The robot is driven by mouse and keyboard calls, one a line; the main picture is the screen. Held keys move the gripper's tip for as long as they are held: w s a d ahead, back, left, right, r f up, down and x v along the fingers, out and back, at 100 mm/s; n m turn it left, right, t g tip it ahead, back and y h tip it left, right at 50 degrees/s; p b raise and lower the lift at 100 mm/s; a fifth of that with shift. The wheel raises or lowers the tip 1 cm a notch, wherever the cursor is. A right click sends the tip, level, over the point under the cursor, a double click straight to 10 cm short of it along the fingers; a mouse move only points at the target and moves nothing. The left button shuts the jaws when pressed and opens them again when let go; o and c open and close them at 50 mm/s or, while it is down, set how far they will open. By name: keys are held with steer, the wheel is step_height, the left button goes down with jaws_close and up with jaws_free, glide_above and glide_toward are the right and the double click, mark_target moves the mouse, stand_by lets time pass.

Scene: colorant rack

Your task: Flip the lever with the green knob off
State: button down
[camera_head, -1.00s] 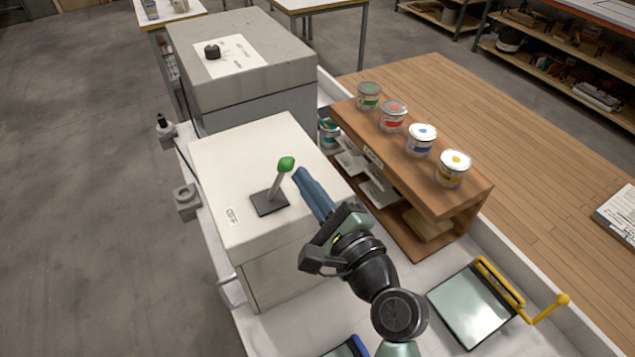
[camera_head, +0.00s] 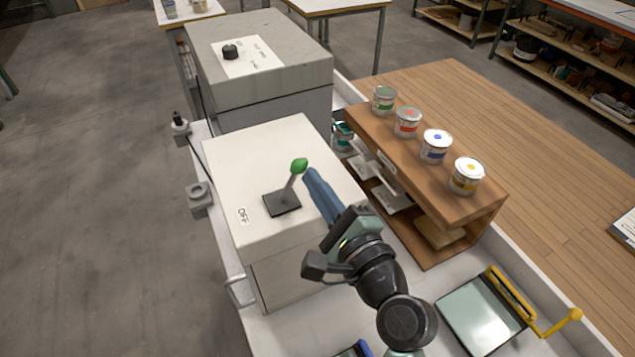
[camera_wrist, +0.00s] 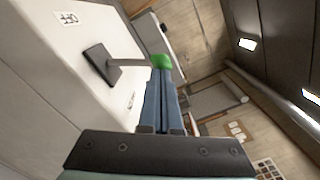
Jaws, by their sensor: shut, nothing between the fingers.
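The lever with the green knob (camera_head: 299,165) stands on a dark square plate (camera_head: 281,204) on top of a white box (camera_head: 240,165). The lever tilts toward the back right, away from the "OFF" label (camera_head: 243,215) on the box's near left. My gripper (camera_head: 309,174) has its blue fingers shut and empty, with the tips just right of the knob. In the wrist view the green knob (camera_wrist: 161,61) shows right at the fingertips (camera_wrist: 163,72). I cannot tell whether they touch.
A grey box with a black dial (camera_head: 230,52) stands behind the white box. A wooden rack (camera_head: 455,205) with several paint cans stands to the right. Space above the white box's left side is clear.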

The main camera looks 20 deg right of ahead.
steer(key=shift+a, duration=0.1)
steer(key=shift+a+r+n, duration=0.2)
steer(key=shift+a+n, duration=0.1)
steer(key=shift+n, duration=0.35)
steer(key=shift+a+r+n, duration=0.2)
steer(key=shift+a+n, duration=0.1)
steer(key=shift+n, duration=0.35)
steer(key=n, duration=0.1)
steer(key=a+n+b, duration=0.1)
steer(key=shift+s+a+r+n, duration=0.1)
steer(key=shift+a+r+n, duration=0.15)
steer(key=shift+a+n, duration=0.05)
steer(key=a+n+b, duration=0.1)
steer(key=n, duration=0.1)
steer(key=a+n+b, duration=0.1)
steer(key=a+n, duration=0.1)
steer(key=n, duration=0.1)
steer(key=shift+d, duration=0.1)
